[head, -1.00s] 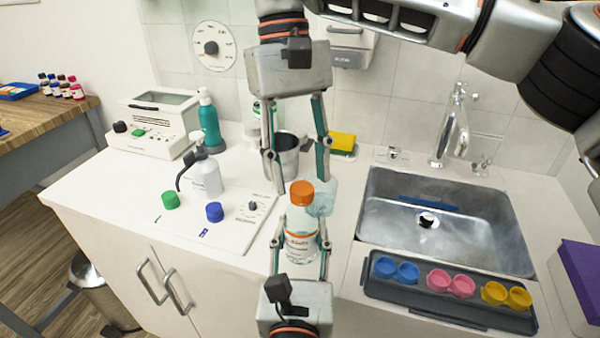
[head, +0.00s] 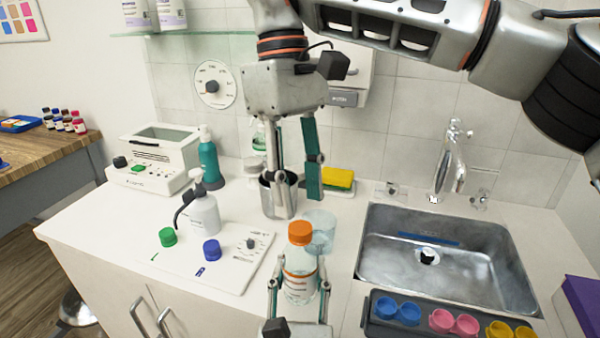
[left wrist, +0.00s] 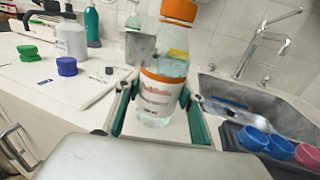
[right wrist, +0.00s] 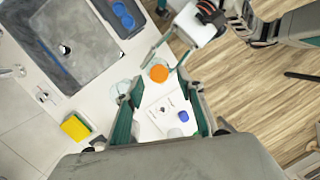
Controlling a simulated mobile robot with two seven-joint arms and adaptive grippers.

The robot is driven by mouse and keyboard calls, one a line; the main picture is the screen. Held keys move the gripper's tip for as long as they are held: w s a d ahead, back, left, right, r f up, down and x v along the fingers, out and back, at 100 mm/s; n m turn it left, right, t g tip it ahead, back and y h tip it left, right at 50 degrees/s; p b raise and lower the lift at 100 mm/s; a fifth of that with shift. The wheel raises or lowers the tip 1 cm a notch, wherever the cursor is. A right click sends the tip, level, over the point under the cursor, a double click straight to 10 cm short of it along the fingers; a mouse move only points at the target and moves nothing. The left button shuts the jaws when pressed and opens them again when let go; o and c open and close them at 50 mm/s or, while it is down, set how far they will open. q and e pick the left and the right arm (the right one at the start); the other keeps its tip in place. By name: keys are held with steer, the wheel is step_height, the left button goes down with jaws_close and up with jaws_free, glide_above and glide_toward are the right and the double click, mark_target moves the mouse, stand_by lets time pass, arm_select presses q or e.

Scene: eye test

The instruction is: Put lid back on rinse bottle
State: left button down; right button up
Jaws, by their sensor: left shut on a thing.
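A clear bottle (head: 300,286) with an orange-and-white label stands upright at the counter's front, its orange lid (head: 300,233) sitting on its neck. My left gripper (head: 300,290), low in the head view, is shut on the bottle's body. The left wrist view shows the bottle (left wrist: 160,95) between its fingers and the orange lid (left wrist: 179,10) on top, partly cut off. My right gripper (head: 298,192) hangs above and behind the lid, open and empty. The right wrist view shows the lid (right wrist: 159,73) from above, between and beyond the fingertips. How tightly the lid sits cannot be told.
A white board (head: 225,268) with a green cap (head: 168,237), a blue cap (head: 212,250) and a white pump bottle (head: 203,214) lies left. A glass beaker (head: 322,229) and metal cup (head: 277,196) stand close behind the bottle. The sink (head: 385,262) and cup tray (head: 385,331) are right.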

steer(key=n, duration=0.6)
steer(key=shift+r, duration=0.2)
steer(key=n, duration=0.5)
steer(key=shift+r+n+t, duration=0.15)
steer(key=shift+n+t, duration=0.15)
steer(key=shift+t, duration=0.1)
steer(key=n, duration=0.5)
steer(key=shift+s+d+r+n, duration=0.1)
steer(key=shift+r+n, duration=0.1)
steer(key=shift+n, duration=0.1)
steer(key=n, duration=0.3)
steer(key=shift+r+n+t+y, duration=0.15)
steer(key=shift+n+t+y, duration=0.15)
steer(key=n, duration=0.5)
steer(key=shift+r+n, duration=0.2)
steer(key=shift+n, duration=0.1)
steer(key=n, duration=0.3)
steer(key=shift+s+r+n+t, duration=0.1)
steer(key=shift+r+n+t, duration=0.05)
steer(key=shift+n+t, duration=0.2)
steer(key=n, duration=0.5)
steer(key=shift+r+n, duration=0.2)
steer(key=shift+n, duration=0.05)
steer(key=n, duration=0.4)
steer(key=shift+s+r+n+t+y, duration=0.1)
steer(key=shift+r+n+t+y, duration=0.1)
steer(key=shift+n+t+y, duration=0.15)
steer(key=shift+f, duration=0.1)
